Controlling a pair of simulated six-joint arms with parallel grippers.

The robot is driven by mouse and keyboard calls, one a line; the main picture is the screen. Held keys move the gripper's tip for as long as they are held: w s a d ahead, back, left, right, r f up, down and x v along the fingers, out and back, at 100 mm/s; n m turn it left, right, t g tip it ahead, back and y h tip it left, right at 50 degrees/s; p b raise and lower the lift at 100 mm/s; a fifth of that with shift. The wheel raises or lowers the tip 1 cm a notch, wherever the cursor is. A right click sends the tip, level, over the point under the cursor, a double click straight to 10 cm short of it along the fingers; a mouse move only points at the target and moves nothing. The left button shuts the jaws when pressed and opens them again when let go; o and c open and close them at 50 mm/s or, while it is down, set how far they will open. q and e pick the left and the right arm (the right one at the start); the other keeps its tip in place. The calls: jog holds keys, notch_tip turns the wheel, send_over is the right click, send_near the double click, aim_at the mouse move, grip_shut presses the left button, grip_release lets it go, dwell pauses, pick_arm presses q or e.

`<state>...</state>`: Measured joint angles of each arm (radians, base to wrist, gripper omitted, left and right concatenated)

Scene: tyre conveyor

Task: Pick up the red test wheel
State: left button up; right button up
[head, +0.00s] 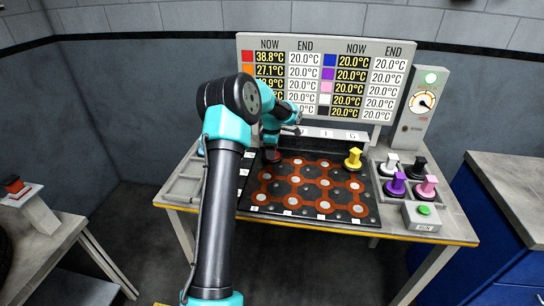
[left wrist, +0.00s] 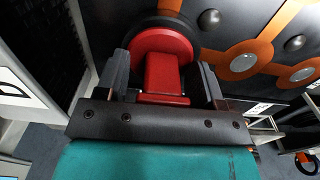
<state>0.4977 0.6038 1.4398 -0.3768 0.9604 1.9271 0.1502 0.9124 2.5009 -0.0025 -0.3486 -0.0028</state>
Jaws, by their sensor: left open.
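The red test wheel (left wrist: 165,72) stands on the dark board in the left wrist view, with a round base and a raised block-like grip. In the head view a little of the red wheel (head: 272,157) shows at the board's back left corner, mostly covered by my arm. My left gripper (left wrist: 161,82) is open, with one finger on each side of the red grip. A gap shows beside the grip; contact cannot be made out. In the head view my left gripper (head: 272,146) is small and partly hidden. My right gripper is not in view.
The board (head: 366,212) has orange hexagon tracks and pale discs. A yellow wheel (head: 354,158) stands at its back right. White, black, purple (head: 396,185) and pink (head: 427,186) wheels stand in a tray at right, near a green button (head: 424,210). A temperature display (head: 325,75) rises behind.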

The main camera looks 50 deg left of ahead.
pick_arm(q)
jog(key=shift+c, duration=0.3)
grip_shut()
dwell(0.5)
jog(key=shift+r, duration=0.2)
jog(key=shift+r, duration=1.45)
jog(key=shift+s+d+r, duration=0.15)
jog(key=shift+r, duration=0.1)
jog(key=s+d, duration=0.3)
jog(key=d, duration=0.1)
jog(key=s+d+r, duration=0.1)
jog(key=s+d, duration=0.2)
jog(key=s, duration=0.1)
jog(key=s+d, duration=0.3)
jog(key=d, duration=0.1)
jog(key=shift+s+d+r, duration=0.15)
jog(key=shift+d, duration=0.2)
